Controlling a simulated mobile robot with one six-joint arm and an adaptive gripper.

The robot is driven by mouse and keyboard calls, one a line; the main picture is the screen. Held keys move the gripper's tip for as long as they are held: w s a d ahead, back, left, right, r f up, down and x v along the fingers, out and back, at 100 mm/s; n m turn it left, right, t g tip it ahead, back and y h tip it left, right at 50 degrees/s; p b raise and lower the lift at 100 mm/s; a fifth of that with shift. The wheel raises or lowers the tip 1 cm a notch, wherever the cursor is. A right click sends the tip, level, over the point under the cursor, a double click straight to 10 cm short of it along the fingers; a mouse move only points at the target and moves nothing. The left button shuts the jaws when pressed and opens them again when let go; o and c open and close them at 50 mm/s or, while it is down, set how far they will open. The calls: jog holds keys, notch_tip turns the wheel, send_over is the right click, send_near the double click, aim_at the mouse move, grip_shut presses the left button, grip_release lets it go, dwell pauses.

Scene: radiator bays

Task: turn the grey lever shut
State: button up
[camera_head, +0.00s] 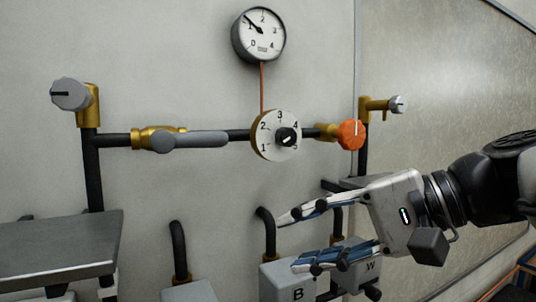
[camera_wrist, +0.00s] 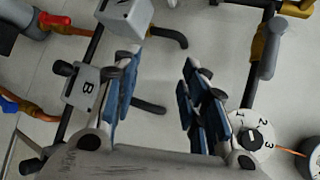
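The grey lever (camera_head: 195,139) sits on a brass valve (camera_head: 148,138) on the dark horizontal pipe. Its handle lies along the pipe, pointing right from its round pivot. In the wrist view, the lever (camera_wrist: 269,60) is near the right edge, outside the fingers. My gripper (camera_head: 288,243) is open and empty, at the lower right of the lever and clearly apart from it. Its fingers point left in the head view. In the wrist view, my gripper (camera_wrist: 160,65) shows a wide gap between its two blue-padded fingers.
A numbered dial (camera_head: 277,136) and an orange knob (camera_head: 351,134) sit right of the lever. A gauge (camera_head: 259,35) hangs above. Grey boxes marked B (camera_head: 290,280) and W (camera_head: 362,262) are below. A grey shelf (camera_head: 55,250) juts out at lower left.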

aim_at(217, 138)
notch_tip(217, 138, up, 15)
jog(key=d+n+y+p, duration=0.1)
jog(key=y+p, duration=0.3)
jog(key=shift+g, duration=0.3)
jog(key=x, duration=1.1)
jog(key=w+f+x, duration=0.1)
jog(key=x, duration=0.5)
jog(key=shift+w+d, duration=0.1)
jog(key=shift+w, duration=0.05)
jog(key=shift+c, duration=0.5)
grip_shut()
